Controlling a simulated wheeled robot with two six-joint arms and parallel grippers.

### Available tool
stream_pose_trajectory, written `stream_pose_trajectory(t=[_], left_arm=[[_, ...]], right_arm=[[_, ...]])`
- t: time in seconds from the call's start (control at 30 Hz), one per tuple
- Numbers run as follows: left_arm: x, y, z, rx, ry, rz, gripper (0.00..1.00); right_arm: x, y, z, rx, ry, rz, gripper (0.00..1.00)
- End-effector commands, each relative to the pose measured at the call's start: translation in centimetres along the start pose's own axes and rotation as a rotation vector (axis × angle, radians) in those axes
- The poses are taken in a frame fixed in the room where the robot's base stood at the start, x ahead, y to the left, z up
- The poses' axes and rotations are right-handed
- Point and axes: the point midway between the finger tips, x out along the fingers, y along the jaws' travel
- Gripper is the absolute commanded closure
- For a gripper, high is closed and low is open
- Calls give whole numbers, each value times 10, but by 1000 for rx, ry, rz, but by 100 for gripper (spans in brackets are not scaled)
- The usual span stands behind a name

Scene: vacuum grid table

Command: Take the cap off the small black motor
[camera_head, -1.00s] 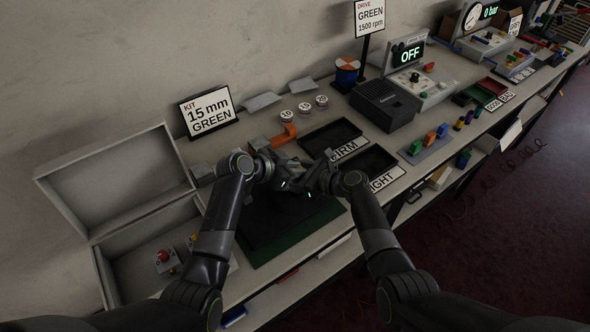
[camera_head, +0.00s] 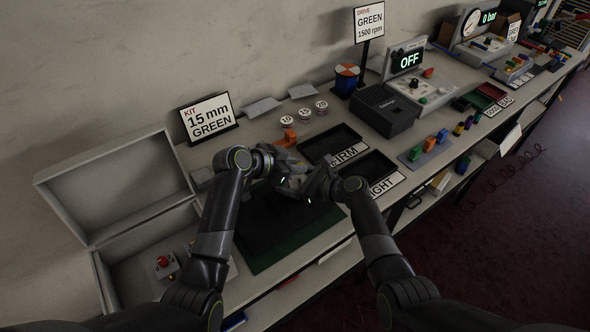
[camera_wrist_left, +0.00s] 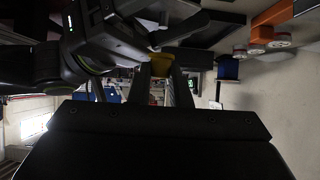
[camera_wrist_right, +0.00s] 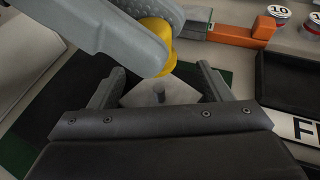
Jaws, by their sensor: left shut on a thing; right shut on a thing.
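My left gripper (camera_head: 288,184) and right gripper (camera_head: 314,186) are close together above the dark green mat (camera_head: 262,262). In the left wrist view a yellow cap (camera_wrist_left: 159,66) sits between the left fingertips (camera_wrist_left: 160,80), which are shut on it. The yellow cap (camera_wrist_right: 157,44) also shows in the right wrist view. There the right fingers (camera_wrist_right: 160,82) are shut on the motor (camera_wrist_right: 180,92); I see its grey square face with a short dark shaft. The cap appears apart from the shaft, above it in that picture. The motor's black body is hidden.
An open grey case (camera_head: 112,185) stands at the left. Black trays (camera_head: 330,142) lie to the right of the grippers, with an orange piece (camera_head: 288,138) and several round weights (camera_head: 304,115) behind. A dark box (camera_head: 385,108) stands farther right.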

Motion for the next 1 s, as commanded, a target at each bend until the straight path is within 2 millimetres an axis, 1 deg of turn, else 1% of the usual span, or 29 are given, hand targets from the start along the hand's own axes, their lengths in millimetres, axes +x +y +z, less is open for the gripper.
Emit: stream_pose_trajectory(t=[0.03,0.1,0.33,0.37,0.53,0.83,1.0], left_arm=[[-4,0,-7,4,3,0,100],[-8,0,-13,2,2,0,100],[-10,0,-14,0,0,1,100],[-10,0,-14,0,0,1,100],[-9,0,-14,0,0,1,100],[-10,0,-14,0,0,1,100],[-11,0,-16,0,0,1,100]], right_arm=[[0,0,0,0,0,0,69],[0,0,0,1,0,0,69],[0,0,0,1,0,0,69],[0,0,0,0,0,0,26],[0,0,0,0,0,0,3],[-1,0,0,0,0,0,3],[-12,-1,0,0,-1,-2,3]])
